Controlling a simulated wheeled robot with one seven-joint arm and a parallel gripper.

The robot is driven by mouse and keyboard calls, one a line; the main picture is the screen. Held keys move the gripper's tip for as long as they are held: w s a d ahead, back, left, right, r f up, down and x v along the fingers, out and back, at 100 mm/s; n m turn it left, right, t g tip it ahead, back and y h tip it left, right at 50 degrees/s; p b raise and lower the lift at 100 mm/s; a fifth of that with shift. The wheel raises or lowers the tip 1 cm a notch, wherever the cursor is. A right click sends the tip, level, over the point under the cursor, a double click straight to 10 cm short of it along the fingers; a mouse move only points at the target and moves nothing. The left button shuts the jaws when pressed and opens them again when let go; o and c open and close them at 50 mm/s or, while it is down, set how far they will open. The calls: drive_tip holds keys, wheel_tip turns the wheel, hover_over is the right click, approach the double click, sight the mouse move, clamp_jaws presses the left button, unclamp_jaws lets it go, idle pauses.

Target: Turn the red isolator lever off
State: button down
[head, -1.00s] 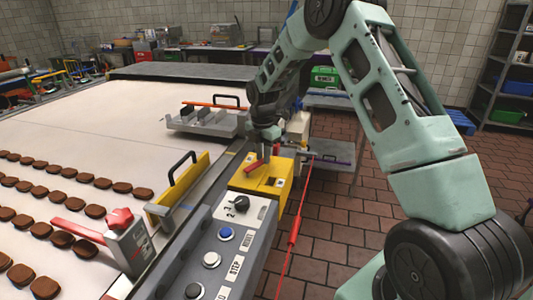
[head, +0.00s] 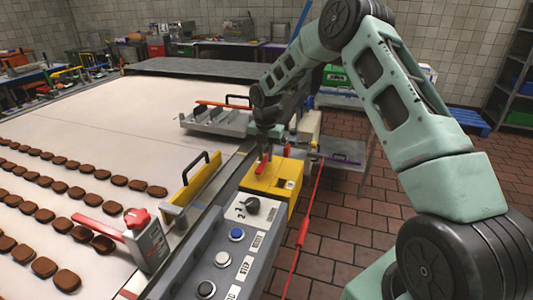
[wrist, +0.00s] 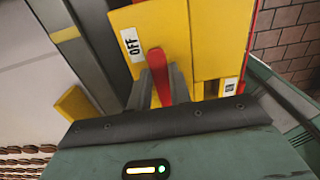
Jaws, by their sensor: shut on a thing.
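The yellow isolator box (head: 283,177) stands beside the conveyor's edge, in the middle of the head view. Its red lever (head: 262,168) is on the top face, below my gripper (head: 266,148). In the wrist view the red lever (wrist: 157,62) lies between the two grey fingers of my gripper (wrist: 161,88), which is shut on it. The lever's visible end points close to the white OFF label (wrist: 131,44), just to the right of it. A second, smaller label (wrist: 230,87) sits at the box's right side. The lever's lower part is hidden by my gripper.
A grey control panel (head: 228,248) with a black knob and several buttons stands in front of the box. A red cable (head: 304,225) hangs to its right. The conveyor (head: 120,125) with brown biscuits lies left. Tiled floor is open at right.

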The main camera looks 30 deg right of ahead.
sight(265, 159)
drive_tip(key=c, duration=1.3)
unclamp_jaws()
wheel_tip(265, 159, up, 17)
drive_tip(key=shift+r+b, duration=0.2)
drive_tip(key=shift+b, duration=1.05)
